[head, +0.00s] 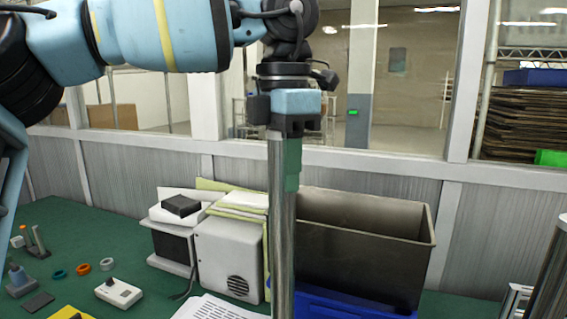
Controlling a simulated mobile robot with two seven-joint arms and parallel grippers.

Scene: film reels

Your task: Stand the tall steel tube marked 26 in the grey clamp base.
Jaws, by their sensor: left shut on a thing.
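A tall shiny steel tube (281,230) hangs upright in the middle of the head view. Its lower end runs out of the bottom of the picture, and no number can be read on it. My left gripper (289,140) points down and is shut on the tube's top end. A green part shows beside the tube, just below the jaws. I cannot make out the grey clamp base in this view. My right gripper is not in view.
A large dark metal bin (365,245) stands behind the tube on the right. A beige box with a grille (228,258) is at its left. Shiny upright metal parts (549,275) stand at the right edge. Small items, including a white box (118,292), lie on the green surface (65,225).

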